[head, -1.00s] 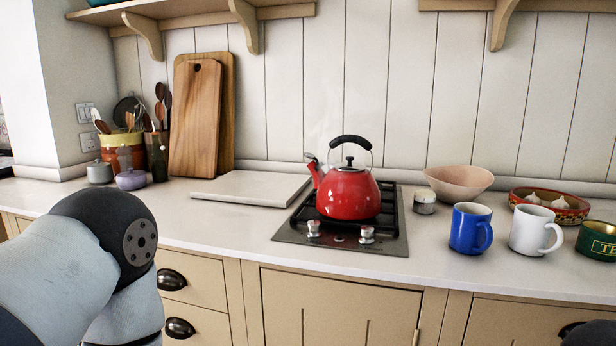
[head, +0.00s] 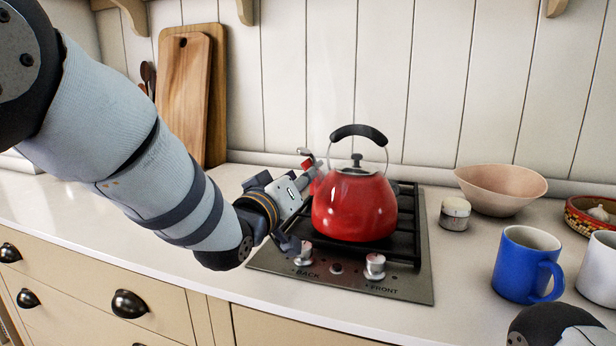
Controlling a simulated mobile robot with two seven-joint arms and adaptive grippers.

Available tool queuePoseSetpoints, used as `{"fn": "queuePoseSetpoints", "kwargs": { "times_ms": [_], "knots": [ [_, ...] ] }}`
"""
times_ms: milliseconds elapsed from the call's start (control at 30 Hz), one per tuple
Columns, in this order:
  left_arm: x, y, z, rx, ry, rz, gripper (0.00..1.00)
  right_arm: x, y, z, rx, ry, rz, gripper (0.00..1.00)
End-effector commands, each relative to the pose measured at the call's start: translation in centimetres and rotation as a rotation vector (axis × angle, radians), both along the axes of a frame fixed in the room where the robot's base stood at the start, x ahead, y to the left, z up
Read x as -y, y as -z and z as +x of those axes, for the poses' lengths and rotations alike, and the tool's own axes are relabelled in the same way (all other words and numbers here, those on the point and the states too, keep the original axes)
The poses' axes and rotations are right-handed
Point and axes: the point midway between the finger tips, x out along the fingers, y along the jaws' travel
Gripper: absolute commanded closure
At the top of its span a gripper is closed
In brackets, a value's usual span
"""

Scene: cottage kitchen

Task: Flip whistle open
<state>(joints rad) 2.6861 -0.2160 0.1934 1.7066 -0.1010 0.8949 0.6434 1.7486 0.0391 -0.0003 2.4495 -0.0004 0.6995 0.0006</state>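The red kettle (head: 354,207) stands on the hob, with its black handle arched over the lid and its spout pointing left. Faint steam hangs above the spout. The small whistle (head: 308,154) shows at the spout tip, partly crowded by my gripper; I cannot tell whether it is open or shut. My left gripper (head: 306,178) reaches in from the left, with its fingers right at the spout. Whether they touch it, and how far apart they are, is too small to tell. My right gripper is out of view.
The kettle sits on the black grate of a steel hob (head: 400,287) with two front knobs. A small jar (head: 454,214), a pink bowl (head: 500,190), a blue mug (head: 526,265) and a white mug (head: 600,270) stand to the right. Wooden boards (head: 184,95) lean behind my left arm.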

Motion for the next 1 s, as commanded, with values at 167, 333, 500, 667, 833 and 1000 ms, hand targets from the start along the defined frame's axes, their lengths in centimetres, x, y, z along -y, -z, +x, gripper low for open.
{"fn": "queuePoseSetpoints", "kwargs": {
  "times_ms": [167,333,500,667,833,1000],
  "knots": [
    [1.1,0.5,3.2,-0.004,0.0,0.0,0.75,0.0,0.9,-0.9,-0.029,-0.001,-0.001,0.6],
    [1.6,0.1,4.2,-0.001,0.0,0.001,0.75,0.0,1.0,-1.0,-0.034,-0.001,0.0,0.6],
    [1.6,0.0,4.2,0.0,-0.001,0.001,0.75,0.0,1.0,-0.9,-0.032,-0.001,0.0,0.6],
    [1.5,0.0,4.2,0.0,-0.001,0.001,1.0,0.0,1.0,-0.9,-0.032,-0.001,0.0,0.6],
    [1.5,0.0,4.1,0.0,-0.001,0.001,1.0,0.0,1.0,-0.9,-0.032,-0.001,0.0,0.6],
    [1.3,-0.5,4.1,0.054,-0.002,0.127,1.0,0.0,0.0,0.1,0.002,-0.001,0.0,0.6]
  ]
}}
